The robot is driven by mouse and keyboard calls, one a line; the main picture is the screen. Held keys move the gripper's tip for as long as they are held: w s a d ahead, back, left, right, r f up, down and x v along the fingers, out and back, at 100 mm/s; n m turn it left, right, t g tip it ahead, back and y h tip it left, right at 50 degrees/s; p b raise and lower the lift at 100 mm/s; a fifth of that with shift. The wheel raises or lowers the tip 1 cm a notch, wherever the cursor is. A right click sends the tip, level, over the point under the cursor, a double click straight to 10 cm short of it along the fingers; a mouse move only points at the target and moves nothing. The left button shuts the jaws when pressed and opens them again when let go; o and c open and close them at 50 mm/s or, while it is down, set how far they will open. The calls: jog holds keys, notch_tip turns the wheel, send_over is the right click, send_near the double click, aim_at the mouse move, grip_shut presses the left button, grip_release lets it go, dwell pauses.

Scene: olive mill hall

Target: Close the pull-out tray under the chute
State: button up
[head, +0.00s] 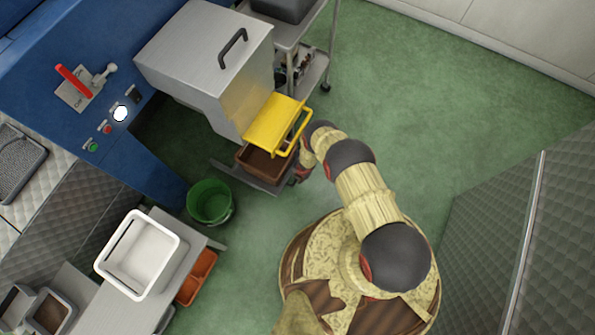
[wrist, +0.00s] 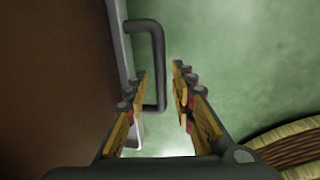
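The pull-out tray (head: 262,184) is a grey metal tray that sticks out under the chute, with a brown bin (head: 262,165) on it. In the wrist view its grey front edge (wrist: 122,45) bears a dark grey bar handle (wrist: 159,60); the brown surface (wrist: 50,80) fills the left. The yellow chute flap (head: 272,122) hangs over the bin from the steel housing (head: 205,60). My gripper (wrist: 160,74) is open, with the handle's bar between its two fingers. In the head view my gripper (head: 300,174) is at the tray's right end, partly hidden by my arm.
A green bucket (head: 210,203) stands on the floor left of the tray. A white bin (head: 137,254) sits on a bench at the lower left. A steel cart (head: 305,45) stands behind the housing. Green floor is clear to the right, up to a grey quilted panel (head: 500,225).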

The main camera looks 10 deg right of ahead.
jog(key=shift+o, duration=0.3)
jog(key=shift+r, duration=0.1)
notch_tip(320, 180, up, 12)
jog(key=s+d, duration=0.1)
jog(key=shift+s+d+f, duration=0.2)
jog(key=shift+d+f, duration=0.05)
jog(key=shift+d, duration=0.15)
dwell(0.5)
dwell(0.6)
